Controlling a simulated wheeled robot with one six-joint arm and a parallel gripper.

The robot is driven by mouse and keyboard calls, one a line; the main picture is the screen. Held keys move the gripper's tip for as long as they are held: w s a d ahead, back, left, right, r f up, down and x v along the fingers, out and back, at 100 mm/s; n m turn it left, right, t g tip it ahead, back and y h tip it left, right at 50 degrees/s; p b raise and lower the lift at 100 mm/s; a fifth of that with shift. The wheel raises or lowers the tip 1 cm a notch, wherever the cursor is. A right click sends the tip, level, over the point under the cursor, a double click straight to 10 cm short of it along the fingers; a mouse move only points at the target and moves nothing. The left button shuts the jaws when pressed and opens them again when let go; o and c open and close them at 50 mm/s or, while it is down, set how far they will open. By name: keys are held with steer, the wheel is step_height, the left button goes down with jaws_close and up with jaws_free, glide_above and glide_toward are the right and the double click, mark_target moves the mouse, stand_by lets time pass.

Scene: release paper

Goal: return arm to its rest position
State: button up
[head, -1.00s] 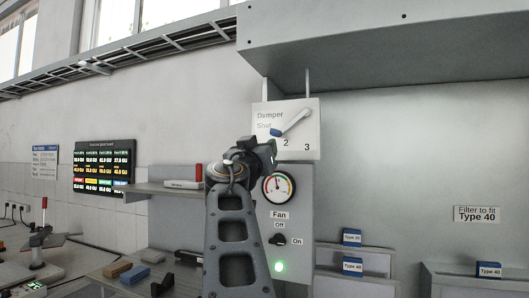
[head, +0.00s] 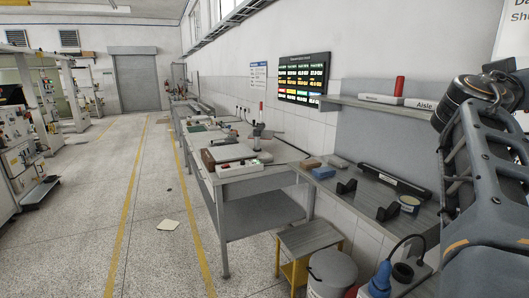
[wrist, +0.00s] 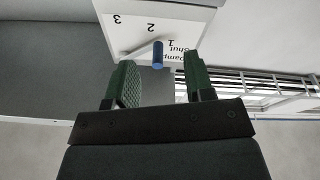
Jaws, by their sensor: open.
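My gripper (wrist: 160,76) is open and empty in the wrist view, its two green pads apart. Beyond the fingertips is the white damper plate (wrist: 122,36), seen upside down, marked Shut, 1, 2 and 3. Its lever has a blue knob (wrist: 157,54) that lies near the 1; it appears in line with the gap between the fingers, with no clear contact. In the head view my arm fills the right edge, and the gripper itself is out of that picture.
A workbench (head: 255,183) runs along the wall, with a grey bin (head: 331,272) and a small yellow-legged table (head: 309,240) in front. A wall shelf (head: 375,104) is close to my arm. A sheet of paper (head: 168,225) lies on the open floor at left.

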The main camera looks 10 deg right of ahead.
steer(key=w+f+n+y, duration=0.1)
steer(key=w+f+y, duration=0.15)
steer(key=f, duration=0.45)
steer(key=w+f+n+y, duration=0.1)
steer(key=f+n+y, duration=0.15)
steer(key=f, duration=0.45)
steer(key=w+a+f+n+y+p, duration=0.1)
steer(key=w+a+f+n+y, duration=0.1)
steer(key=a+f+y, duration=0.35)
steer(key=w+a+f+n+y, duration=0.1)
steer(key=w+a+f+y, duration=0.1)
steer(key=a+f, duration=0.65)
steer(key=s+a+f+n+y+p, duration=0.1)
steer(key=s+a+f+n+y, duration=0.1)
steer(key=a+f, duration=0.6)
steer(key=s+a+f+n+g+y+p, duration=0.1)
steer(key=s+a+f+n+y, duration=0.2)
steer(key=a+f, duration=0.4)
steer(key=a+n+y, duration=0.1)
steer(key=a+y, duration=0.1)
steer(key=a, duration=0.3)
steer(key=shift+s+a+f+p, duration=0.2)
steer(key=shift+f+p, duration=0.1)
steer(key=shift+f, duration=0.1)
